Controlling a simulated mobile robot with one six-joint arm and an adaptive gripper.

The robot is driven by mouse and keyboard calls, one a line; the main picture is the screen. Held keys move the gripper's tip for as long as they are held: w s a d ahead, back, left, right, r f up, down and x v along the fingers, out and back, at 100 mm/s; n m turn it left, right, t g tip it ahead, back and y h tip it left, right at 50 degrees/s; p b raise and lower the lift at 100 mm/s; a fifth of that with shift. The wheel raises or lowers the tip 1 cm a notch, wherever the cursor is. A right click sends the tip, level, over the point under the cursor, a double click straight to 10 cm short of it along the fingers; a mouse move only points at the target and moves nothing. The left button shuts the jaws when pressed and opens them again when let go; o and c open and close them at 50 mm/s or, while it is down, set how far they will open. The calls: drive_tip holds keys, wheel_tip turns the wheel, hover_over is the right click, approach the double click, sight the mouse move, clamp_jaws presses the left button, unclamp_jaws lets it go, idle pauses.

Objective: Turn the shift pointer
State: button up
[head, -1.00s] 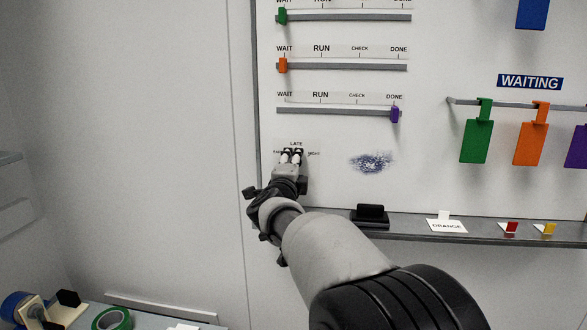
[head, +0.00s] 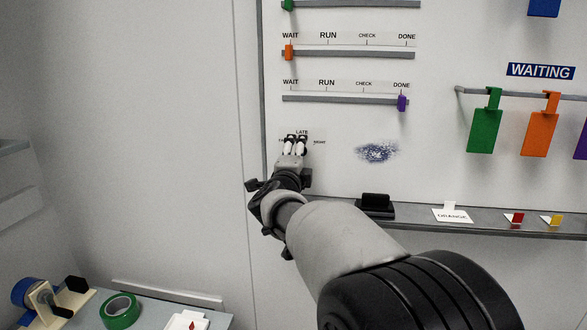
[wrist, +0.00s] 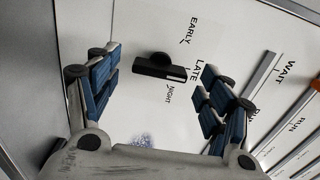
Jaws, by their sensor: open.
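The shift pointer is a black bar with a round black knob (wrist: 158,60) on the white board in the wrist view. A white mark sits near its right end, which points toward the LATE label (wrist: 196,71). The EARLY label (wrist: 186,32) and NIGHT label (wrist: 169,95) are beside it. My gripper (head: 295,143) is open in front of the pointer, with the blue-padded fingers to either side of it in the wrist view. I see no contact. In the head view the gripper hides the pointer.
Slider rails (head: 350,99) run above the pointer. A smudge (head: 377,152) is to its right. Below, a ledge (head: 410,222) bears a black eraser-like block (head: 376,203) and small cards. Hanging tags, including a green one (head: 485,130), are farther right.

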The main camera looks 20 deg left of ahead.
drive_tip(key=v, duration=1)
